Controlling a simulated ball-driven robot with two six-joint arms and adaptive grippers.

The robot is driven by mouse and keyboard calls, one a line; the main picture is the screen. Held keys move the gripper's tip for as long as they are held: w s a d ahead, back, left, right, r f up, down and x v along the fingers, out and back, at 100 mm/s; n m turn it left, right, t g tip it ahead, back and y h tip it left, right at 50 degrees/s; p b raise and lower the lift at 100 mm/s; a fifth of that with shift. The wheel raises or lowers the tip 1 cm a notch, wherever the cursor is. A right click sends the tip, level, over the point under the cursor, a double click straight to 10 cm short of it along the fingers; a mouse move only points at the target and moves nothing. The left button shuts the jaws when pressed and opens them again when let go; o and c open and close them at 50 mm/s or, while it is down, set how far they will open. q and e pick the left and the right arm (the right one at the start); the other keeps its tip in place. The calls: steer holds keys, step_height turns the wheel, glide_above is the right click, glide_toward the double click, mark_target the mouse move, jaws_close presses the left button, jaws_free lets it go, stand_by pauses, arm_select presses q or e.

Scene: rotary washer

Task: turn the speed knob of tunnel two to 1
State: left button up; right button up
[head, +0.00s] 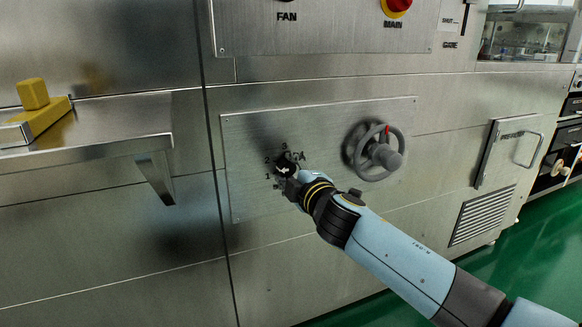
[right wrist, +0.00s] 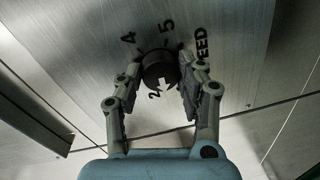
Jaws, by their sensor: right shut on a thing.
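The speed knob (right wrist: 160,68) is a dark round knob on a steel panel. In the right wrist view my right gripper (right wrist: 163,78) has one finger on each side of it and is shut on it. Printed numbers and part of the word SPEED show around the knob. In the head view my right gripper (head: 287,172) covers most of the knob, with small numbers to its left and above. A light mark shows on the knob's lower side in the wrist view, but I cannot tell which number it points to. My left gripper is out of view.
A grey handwheel (head: 376,152) with a red mark stands out from the same panel (head: 245,135), right of the knob. A steel ledge (head: 100,118) with a yellow block (head: 45,108) juts out at left. A red MAIN switch (head: 397,5) sits above.

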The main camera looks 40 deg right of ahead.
steer(key=n, duration=0.4)
steer(key=shift+a+h+p, duration=0.1)
steer(key=shift+h+p, duration=0.2)
steer(key=shift+p, duration=0.05)
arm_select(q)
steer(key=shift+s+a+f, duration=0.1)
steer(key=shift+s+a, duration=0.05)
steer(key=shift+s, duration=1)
arm_select(e)
steer(key=shift+f+n, duration=0.1)
steer(key=shift+n, duration=1)
steer(key=o, duration=1.2)
steer(key=shift+c, duration=0.2)
steer(key=v, duration=1.2)
steer(key=shift+a, duration=0.15)
